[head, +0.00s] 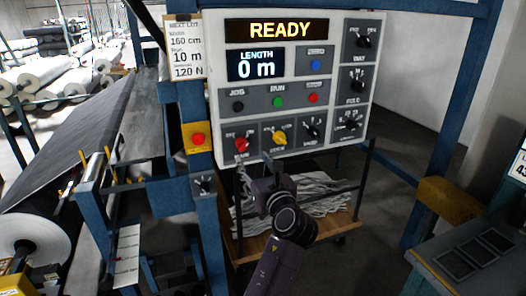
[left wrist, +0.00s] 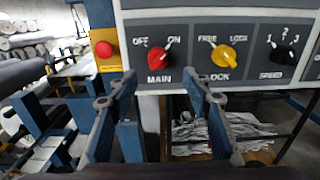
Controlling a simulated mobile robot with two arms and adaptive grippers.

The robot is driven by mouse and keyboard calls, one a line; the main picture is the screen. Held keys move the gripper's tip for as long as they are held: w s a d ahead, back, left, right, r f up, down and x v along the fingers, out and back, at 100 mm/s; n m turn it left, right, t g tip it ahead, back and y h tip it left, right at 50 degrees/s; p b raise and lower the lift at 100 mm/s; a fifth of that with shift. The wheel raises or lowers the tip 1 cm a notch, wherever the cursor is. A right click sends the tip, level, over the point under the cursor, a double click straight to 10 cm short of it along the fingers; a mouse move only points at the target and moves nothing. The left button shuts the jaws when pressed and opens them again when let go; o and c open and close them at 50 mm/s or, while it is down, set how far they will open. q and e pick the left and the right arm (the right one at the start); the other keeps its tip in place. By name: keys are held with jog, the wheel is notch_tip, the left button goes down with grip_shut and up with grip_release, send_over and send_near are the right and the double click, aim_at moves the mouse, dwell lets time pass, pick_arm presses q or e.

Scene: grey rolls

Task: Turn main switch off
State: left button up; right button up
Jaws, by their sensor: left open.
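The main switch (head: 242,145) is a red knob at the lower left of the white control panel (head: 213,60). In the left wrist view the main switch (left wrist: 156,56) has OFF at its upper left and ON at its upper right, and its white pointer leans toward ON. My left gripper (head: 254,164) is open and empty just below the red knob. In the left wrist view its fingers (left wrist: 160,82) stand apart below the knob, not touching it.
The yellow LOCK knob (left wrist: 223,56) is close to the right, with the black SPEED knob (left wrist: 284,55) beyond. A red button on a yellow box (left wrist: 104,49) is at the left. The panel display (head: 278,29) reads READY. A cart with grey strands (head: 310,190) stands below.

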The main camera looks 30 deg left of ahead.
aim_at(244, 148)
pick_arm(q)
jog(key=x, duration=0.3)
jog(key=p+x, duration=0.1)
jog(key=x, duration=0.3)
jog(key=shift+s+a+r+p, duration=0.1)
jog(key=shift+a+r+p, duration=0.05)
jog(key=shift+r+p, duration=0.15)
jog(key=shift+a+f, duration=0.1)
jog(key=shift+a, duration=0.15)
jog(key=shift+w+a, duration=0.1)
jog(key=shift+w, duration=0.2)
pick_arm(e)
jog(key=shift+w+a+r, duration=0.15)
jog(key=shift+r, duration=0.3)
jog(key=shift+w+a+r, duration=0.1)
jog(key=shift+w+r, duration=0.05)
jog(key=shift+r, duration=0.3)
pick_arm(q)
jog(key=c, duration=1.2)
jog(key=shift+o, duration=0.2)
